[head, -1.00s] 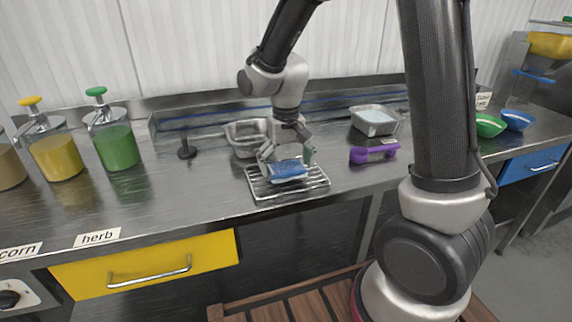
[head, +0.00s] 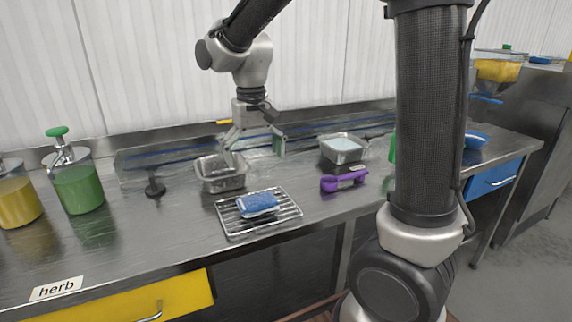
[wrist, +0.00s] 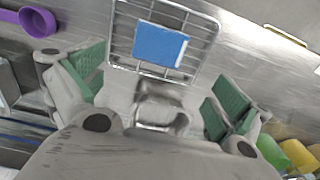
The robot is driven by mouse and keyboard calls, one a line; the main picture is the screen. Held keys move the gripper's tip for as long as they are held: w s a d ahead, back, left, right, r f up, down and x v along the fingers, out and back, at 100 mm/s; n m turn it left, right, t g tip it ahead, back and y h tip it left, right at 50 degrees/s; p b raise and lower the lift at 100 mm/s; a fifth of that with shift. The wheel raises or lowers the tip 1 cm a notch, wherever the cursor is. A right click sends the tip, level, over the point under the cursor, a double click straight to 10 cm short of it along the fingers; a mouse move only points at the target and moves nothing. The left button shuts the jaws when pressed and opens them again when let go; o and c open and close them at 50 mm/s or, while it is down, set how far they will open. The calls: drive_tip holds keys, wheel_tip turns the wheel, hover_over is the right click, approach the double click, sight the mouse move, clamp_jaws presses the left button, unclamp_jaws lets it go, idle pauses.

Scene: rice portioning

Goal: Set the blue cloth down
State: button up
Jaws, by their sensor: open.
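The blue cloth (head: 257,204) lies folded on the wire rack (head: 233,229) on the steel counter. In the wrist view the cloth (wrist: 159,45) rests on the rack's bars (wrist: 120,40), beyond my fingertips. My gripper (head: 255,152) is open and empty, raised above and behind the rack, clear of the cloth. Its green-padded fingers (wrist: 157,98) are spread wide in the wrist view.
A steel pan (head: 220,180) sits behind the rack, below my gripper. A purple scoop (head: 343,180) and a tray with pale contents (head: 343,148) are to the right. A black knob-like stand (head: 155,187) and green dispenser (head: 77,187) are to the left.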

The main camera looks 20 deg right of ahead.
drive_tip(key=s+d+r+t, duration=0.2)
drive_tip(key=s+d, duration=0.5)
drive_tip(key=s, duration=0.2)
drive_tip(key=s+d+r+t, duration=0.2)
drive_tip(key=s+d+r, duration=0.1)
drive_tip(key=s+d, duration=0.5)
drive_tip(key=shift+s+d, duration=0.2)
drive_tip(key=shift+s, duration=1.05)
